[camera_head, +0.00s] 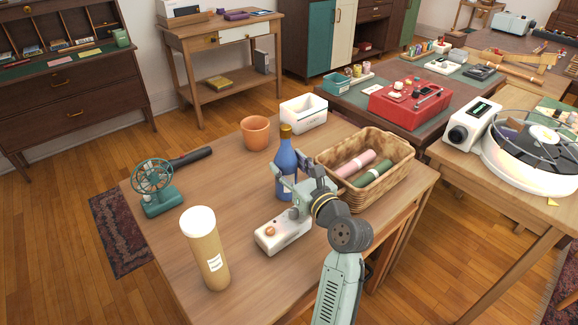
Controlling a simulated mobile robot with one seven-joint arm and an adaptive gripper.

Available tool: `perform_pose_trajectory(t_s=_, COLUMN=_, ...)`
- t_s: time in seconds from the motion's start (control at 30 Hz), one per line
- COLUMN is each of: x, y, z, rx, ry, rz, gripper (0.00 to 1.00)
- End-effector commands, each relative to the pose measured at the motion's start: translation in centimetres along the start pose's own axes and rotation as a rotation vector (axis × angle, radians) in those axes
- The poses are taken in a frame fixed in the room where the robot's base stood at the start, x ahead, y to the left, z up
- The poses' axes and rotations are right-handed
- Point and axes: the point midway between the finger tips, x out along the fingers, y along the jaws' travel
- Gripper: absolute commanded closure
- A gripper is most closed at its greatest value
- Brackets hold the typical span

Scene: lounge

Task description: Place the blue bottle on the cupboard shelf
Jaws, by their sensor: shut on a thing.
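The blue bottle (287,163) stands upright at the middle of the near wooden table (165,235). It has a yellow-brown cap. My gripper (284,182) is at the bottle's lower body, coming from the near right side, and is shut on it. The gripper hides part of the bottle's lower right. I cannot tell if the bottle's base touches the table. A cupboard with teal and cream doors (322,38) stands at the back. Its doors look shut. A dark shelved cabinet (68,75) stands at the far left. I cannot tell which one the cupboard shelf belongs to.
Close around are a wicker basket (392,184) with rolled cloths, an orange pot (256,132), a white box (303,114), a white device (282,234), a tan cylinder (207,255) and a teal fan (155,185). Wooden floor (60,215) is free to the left.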

Motion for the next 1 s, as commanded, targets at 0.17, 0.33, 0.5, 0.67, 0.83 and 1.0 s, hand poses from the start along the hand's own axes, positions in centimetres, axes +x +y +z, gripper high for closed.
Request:
perform_pose_trajectory(t_s=0.17, x=-0.03, y=0.01, z=0.20, rx=-0.002, ry=-0.004, rz=0.000, gripper=1.00)
perform_pose_trajectory(t_s=0.33, x=0.00, y=-0.01, z=-0.25, rx=-0.001, ry=0.001, rz=0.000, gripper=0.47)
perform_pose_trajectory(t_s=0.5, x=0.00, y=-0.01, z=-0.23, rx=0.000, ry=0.000, rz=0.000, gripper=0.36)
perform_pose_trajectory(t_s=0.67, x=0.00, y=-0.01, z=-0.22, rx=0.000, ry=0.000, rz=0.000, gripper=0.32)
perform_pose_trajectory(t_s=0.83, x=-0.01, y=-0.01, z=-0.19, rx=-0.001, ry=0.000, rz=0.000, gripper=0.32)
perform_pose_trajectory(t_s=1.0, x=-0.90, y=-0.06, z=-0.01, rx=0.000, ry=-0.001, rz=-0.002, gripper=0.32)
